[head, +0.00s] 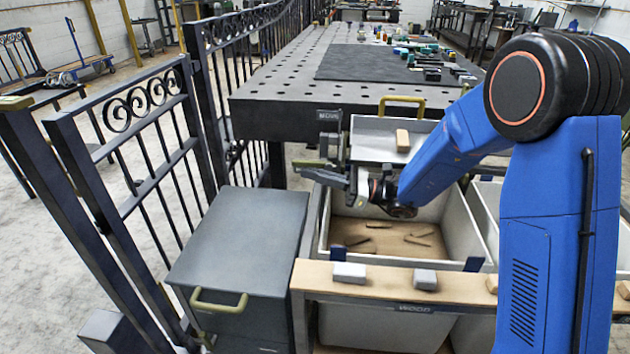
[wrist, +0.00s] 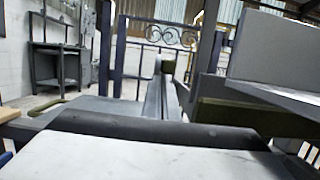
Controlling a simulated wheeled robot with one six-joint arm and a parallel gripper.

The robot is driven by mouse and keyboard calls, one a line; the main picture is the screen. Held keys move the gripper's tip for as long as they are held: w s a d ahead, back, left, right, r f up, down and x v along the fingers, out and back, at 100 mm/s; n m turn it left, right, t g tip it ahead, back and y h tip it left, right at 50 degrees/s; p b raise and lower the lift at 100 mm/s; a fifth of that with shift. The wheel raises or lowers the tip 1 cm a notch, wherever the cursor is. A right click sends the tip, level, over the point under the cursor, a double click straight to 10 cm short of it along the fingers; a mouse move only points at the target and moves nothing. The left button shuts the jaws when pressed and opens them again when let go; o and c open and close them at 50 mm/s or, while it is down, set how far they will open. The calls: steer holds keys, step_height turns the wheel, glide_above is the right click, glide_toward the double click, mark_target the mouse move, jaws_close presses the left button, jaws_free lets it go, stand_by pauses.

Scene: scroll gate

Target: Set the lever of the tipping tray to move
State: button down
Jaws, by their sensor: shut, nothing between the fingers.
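The tipping tray (head: 375,153) is a shallow grey tray above a large bin in the head view. My gripper (head: 305,168) is shut and empty, pointing left beside the tray's left end.
Below is a pale bin (head: 472,228) with several brown sticks inside. A grey cabinet (head: 240,235) with an olive handle stands at left, beside a scrollwork gate (head: 140,110). A perforated table (head: 275,97) is behind. A wooden rail (head: 385,282) with grey blocks runs in front.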

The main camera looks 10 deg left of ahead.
steer(key=shift+r, duration=0.1)
steer(key=shift+a+r, duration=0.35)
steer(key=shift+r, duration=0.2)
steer(key=shift+w+f, duration=0.1)
steer(key=shift+f, duration=0.5)
step_height(320, 180, down, 3)
steer(key=shift+d+f, duration=0.15)
steer(key=f+v, duration=0.1)
steer(key=v, duration=0.8)
